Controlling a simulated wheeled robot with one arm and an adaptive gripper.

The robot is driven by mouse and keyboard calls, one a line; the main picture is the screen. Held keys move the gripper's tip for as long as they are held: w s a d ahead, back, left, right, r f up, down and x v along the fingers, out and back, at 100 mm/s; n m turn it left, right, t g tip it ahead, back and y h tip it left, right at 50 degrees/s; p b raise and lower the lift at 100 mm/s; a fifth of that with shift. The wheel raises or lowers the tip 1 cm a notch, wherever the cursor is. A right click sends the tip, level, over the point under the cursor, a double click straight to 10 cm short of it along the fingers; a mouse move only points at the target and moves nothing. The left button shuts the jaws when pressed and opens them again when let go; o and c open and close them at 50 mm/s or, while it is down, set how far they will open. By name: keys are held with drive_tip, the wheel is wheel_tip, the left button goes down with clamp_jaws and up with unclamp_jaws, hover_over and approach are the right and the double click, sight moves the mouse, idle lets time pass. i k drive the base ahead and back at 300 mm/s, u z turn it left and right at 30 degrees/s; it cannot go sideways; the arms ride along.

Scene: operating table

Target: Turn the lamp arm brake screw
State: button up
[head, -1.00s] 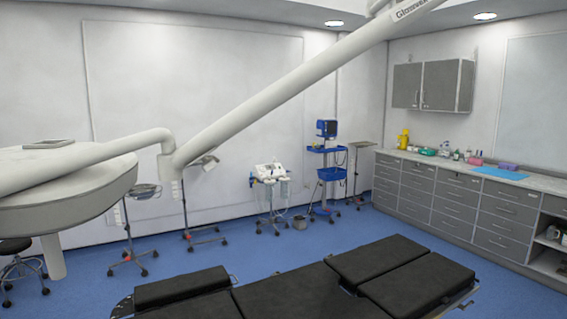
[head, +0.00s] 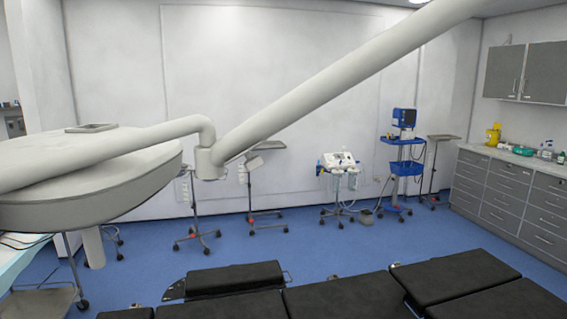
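The lamp arm (head: 345,80) is a thick white tube that slopes from the top right down to a joint (head: 208,160) left of centre. From that joint a thinner bent tube (head: 120,147) runs left over the large round white lamp head (head: 110,195). I cannot make out the brake screw in this view; it is too small or hidden. My gripper is not in view.
A black padded operating table (head: 330,300) spans the bottom. Wheeled stands and a blue equipment cart (head: 404,165) stand along the back wall. Grey drawer cabinets (head: 515,200) line the right. Blue floor (head: 300,255) lies clear between the table and the stands.

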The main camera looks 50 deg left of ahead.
sight(252, 163)
drive_tip(key=i, duration=2.05)
drive_tip(key=u, duration=2.7)
